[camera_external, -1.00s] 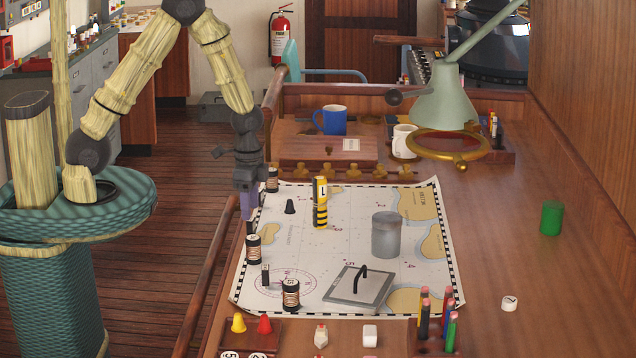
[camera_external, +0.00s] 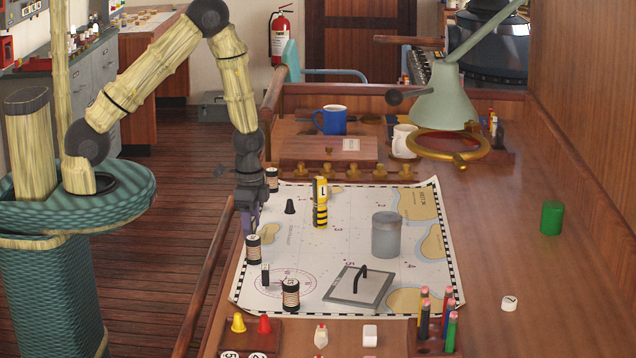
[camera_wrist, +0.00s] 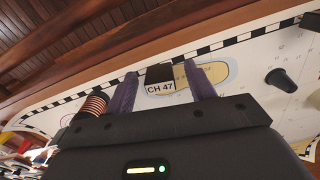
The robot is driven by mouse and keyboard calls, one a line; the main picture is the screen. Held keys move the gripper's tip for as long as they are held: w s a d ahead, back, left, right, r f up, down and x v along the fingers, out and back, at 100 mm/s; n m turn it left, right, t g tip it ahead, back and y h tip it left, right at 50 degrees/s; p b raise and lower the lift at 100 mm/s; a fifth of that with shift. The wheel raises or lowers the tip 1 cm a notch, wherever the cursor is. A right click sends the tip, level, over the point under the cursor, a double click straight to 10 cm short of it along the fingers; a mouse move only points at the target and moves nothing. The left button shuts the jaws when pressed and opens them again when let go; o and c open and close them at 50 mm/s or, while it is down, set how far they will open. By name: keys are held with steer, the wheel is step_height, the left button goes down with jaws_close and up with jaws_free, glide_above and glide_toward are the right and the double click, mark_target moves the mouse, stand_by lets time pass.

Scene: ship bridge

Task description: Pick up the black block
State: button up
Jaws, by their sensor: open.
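The black block (camera_wrist: 160,73) shows in the wrist view, just past and between my two purple fingertips. A white label reading "CH 47" (camera_wrist: 160,88) shows along its near side. My gripper (camera_wrist: 158,84) is open, one finger on each side of the block's position; I cannot tell whether they touch it. The block cannot be made out there, around my fingers.
A striped cylinder (camera_wrist: 92,104) stands left of my fingers in the wrist view, and a black cone (camera_wrist: 281,80) stands to the right. A wooden rail (camera_external: 215,260) borders the left.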

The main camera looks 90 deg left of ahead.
steer(key=c, duration=1)
steer(key=shift+c, duration=0.2)
step_height(320, 180, up, 10)
steer(key=shift+b, duration=1.1)
